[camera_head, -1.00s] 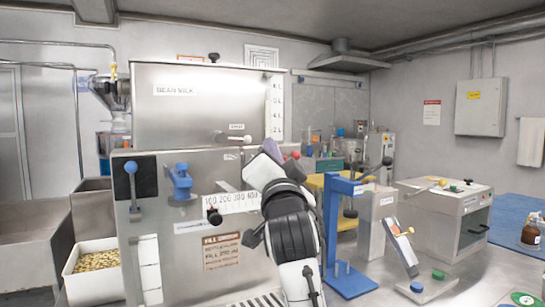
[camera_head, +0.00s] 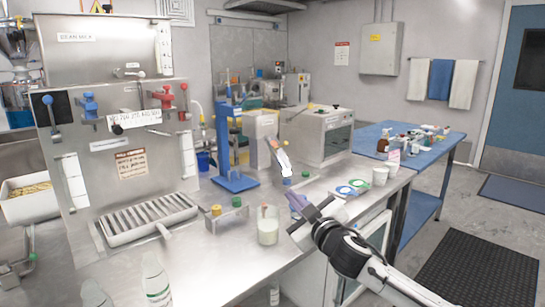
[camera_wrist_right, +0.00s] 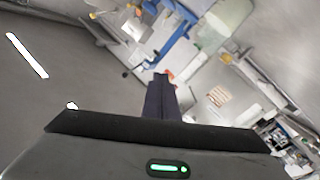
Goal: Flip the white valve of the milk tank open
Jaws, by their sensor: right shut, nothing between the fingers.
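The milk tank (camera_head: 95,45) is a steel box labelled BEAN MILK at the upper left of the head view. Its small white valve (camera_head: 135,73) sits low on the tank front under a small label, with its lever lying roughly level. My right gripper (camera_head: 292,198) is shut and empty, far to the right of the tank and below it, near the counter's right edge. Its dark purple fingers show together in the right wrist view (camera_wrist_right: 161,92). The valve cannot be made out in the wrist view. My left gripper is not in view.
Below the tank, a steel panel holds blue levers (camera_head: 90,105) and red levers (camera_head: 164,97). A blue stand (camera_head: 234,180), a beaker (camera_head: 268,228) and white bottles (camera_head: 155,280) stand on the counter. A drip tray (camera_head: 145,217) juts out below the panel.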

